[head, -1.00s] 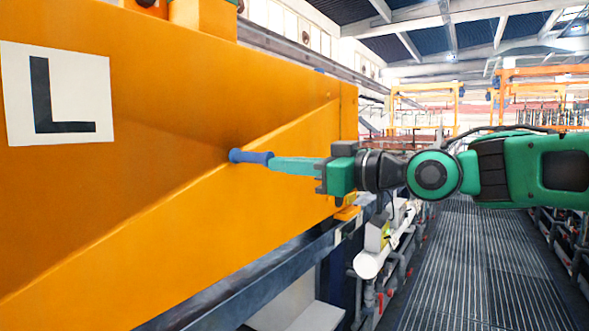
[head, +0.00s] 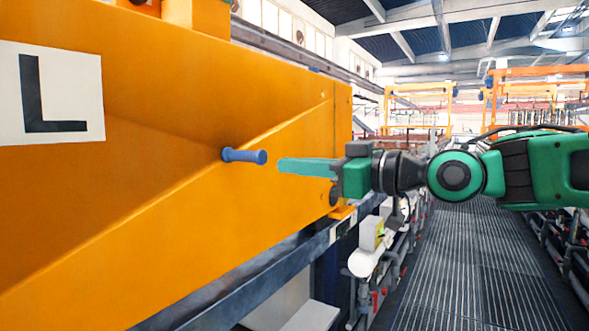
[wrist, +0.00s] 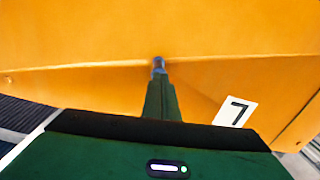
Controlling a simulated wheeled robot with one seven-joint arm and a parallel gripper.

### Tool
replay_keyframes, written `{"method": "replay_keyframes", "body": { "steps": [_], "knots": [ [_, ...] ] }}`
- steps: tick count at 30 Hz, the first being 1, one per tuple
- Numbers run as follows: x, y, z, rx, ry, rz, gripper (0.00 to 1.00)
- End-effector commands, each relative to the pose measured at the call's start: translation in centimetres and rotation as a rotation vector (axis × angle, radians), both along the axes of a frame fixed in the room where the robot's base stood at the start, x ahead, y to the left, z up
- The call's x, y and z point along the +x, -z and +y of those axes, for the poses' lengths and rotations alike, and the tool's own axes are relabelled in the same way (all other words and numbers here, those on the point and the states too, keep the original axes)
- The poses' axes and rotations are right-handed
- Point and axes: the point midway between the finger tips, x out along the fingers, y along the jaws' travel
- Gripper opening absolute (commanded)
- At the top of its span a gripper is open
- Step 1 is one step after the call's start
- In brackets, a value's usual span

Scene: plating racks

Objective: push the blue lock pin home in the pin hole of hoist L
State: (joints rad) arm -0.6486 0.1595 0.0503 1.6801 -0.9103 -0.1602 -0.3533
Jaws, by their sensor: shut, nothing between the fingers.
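The blue lock pin (head: 244,155) sticks out of the orange side of hoist L (head: 200,210), with its flanged outer end toward my gripper. The hoist carries a white plate with a black L (head: 62,92). My gripper (head: 279,165) is shut and empty. Its fingertips point at the pin's outer end, with a small gap between them in the head view. In the wrist view the pin (wrist: 158,64) shows just past my fingertips (wrist: 158,76), mostly hidden behind them. The pin hole is hidden by the pin.
A dark rail (head: 270,265) runs below the hoist. A white cylinder and pipes (head: 365,262) stand below my arm. A grated walkway (head: 450,270) stretches away at the right. The wrist view shows a white plate marked 7 (wrist: 234,112) on the orange surface.

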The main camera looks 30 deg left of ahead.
Motion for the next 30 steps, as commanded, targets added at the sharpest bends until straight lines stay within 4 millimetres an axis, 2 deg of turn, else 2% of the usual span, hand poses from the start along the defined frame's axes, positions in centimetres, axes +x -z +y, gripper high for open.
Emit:
{"method": "replay_keyframes", "body": {
  "steps": [12,18,25,28,30],
  "knots": [
    [0.3,0.0,-7.4,0.000,0.004,0.001,0.00],
    [0.4,0.0,-9.4,0.000,0.002,0.001,0.00],
    [0.5,0.1,-9.9,-0.003,0.005,0.002,0.00],
    [1.6,1.1,-10.9,-0.037,0.044,0.011,0.00],
    [3.3,2.6,-12.4,-0.087,0.103,0.026,0.00]
  ]
}}
